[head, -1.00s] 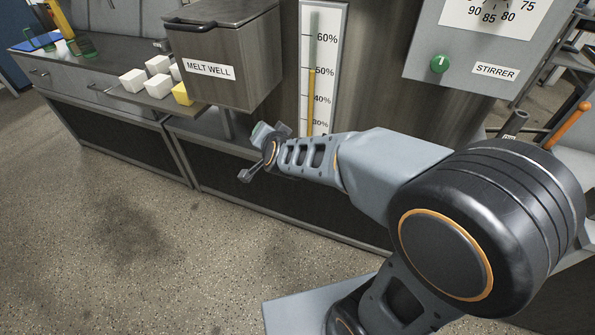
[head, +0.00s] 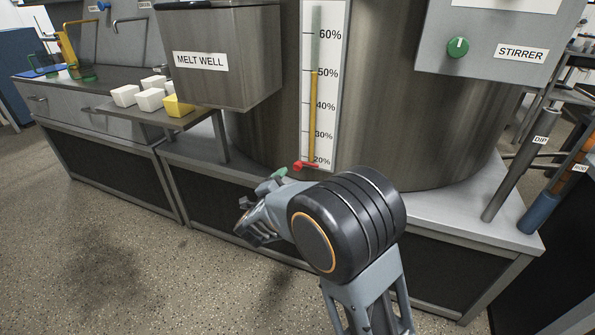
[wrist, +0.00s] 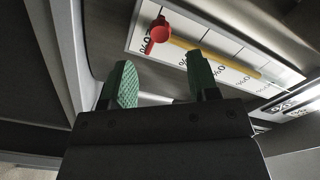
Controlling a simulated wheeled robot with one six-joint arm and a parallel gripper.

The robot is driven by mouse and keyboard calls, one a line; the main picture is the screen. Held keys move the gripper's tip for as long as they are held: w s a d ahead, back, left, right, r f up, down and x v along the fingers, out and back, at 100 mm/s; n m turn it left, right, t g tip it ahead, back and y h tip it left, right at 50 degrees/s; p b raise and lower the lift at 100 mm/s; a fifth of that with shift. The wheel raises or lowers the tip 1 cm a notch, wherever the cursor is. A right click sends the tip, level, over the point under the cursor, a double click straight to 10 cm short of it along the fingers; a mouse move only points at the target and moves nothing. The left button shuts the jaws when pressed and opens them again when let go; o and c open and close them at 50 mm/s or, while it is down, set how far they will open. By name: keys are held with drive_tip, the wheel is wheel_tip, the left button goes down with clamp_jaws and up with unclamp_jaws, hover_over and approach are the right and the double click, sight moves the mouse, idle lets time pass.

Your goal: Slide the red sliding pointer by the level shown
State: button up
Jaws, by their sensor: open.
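The red sliding pointer (head: 306,166) sits at the bottom of the white level scale (head: 339,100), close to the 20% mark. The yellow level column (head: 313,115) in the scale reaches up to about the 50% mark. In the wrist view the red pointer (wrist: 158,30) lies beyond my fingertips, with the yellow column (wrist: 215,57) running off to the right. My gripper (wrist: 160,82) has two green fingers spread apart with nothing between them. In the head view my gripper (head: 262,190) is just left of and below the pointer, apart from it; my arm partly hides it.
The melt well box (head: 225,60) juts out left of the scale, above a shelf with white blocks (head: 150,99) and a yellow block (head: 178,106). A stirrer panel (head: 490,45) hangs at the upper right. A dip tube (head: 520,165) stands at the right.

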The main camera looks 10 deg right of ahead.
sight(297, 167)
drive_tip(key=b+x, duration=0.1)
drive_tip(key=x, duration=0.7)
drive_tip(key=shift+w+d+b, duration=0.1)
drive_tip(key=shift+b, duration=0.3)
drive_tip(key=shift+c, duration=0.4)
clamp_jaws()
